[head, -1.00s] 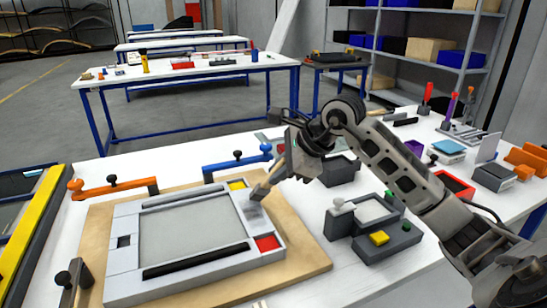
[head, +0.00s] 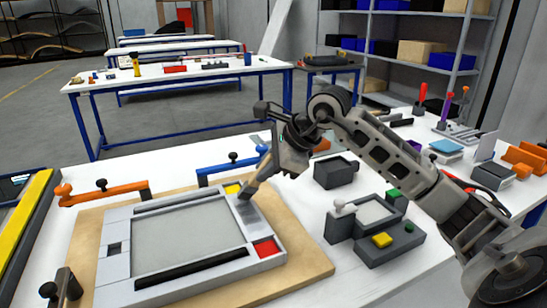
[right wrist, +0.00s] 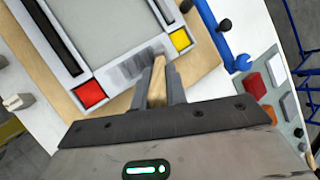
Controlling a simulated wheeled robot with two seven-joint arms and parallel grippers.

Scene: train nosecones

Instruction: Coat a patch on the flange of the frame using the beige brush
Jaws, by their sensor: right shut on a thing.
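The grey rectangular frame (head: 118,265) lies flat on a wooden board. A darker grey patch (head: 248,214) shows on its right flange, between a yellow square and a red square; the patch also shows as streaks in the right wrist view (right wrist: 130,68). My right gripper (head: 259,179) is just above this flange, angled down. In the right wrist view the gripper (right wrist: 157,82) is shut on the beige brush (right wrist: 158,78), with its beige handle between the fingers. The brush's far end lies at the patch; whether it touches is unclear. My left gripper is out of view.
An orange clamp (head: 105,194) and a blue clamp (head: 230,168) stand behind the frame. A grey device (head: 376,240) with a yellow button and a dark box (head: 335,172) stand to the right. A yellow-edged rack (head: 25,235) is at the left.

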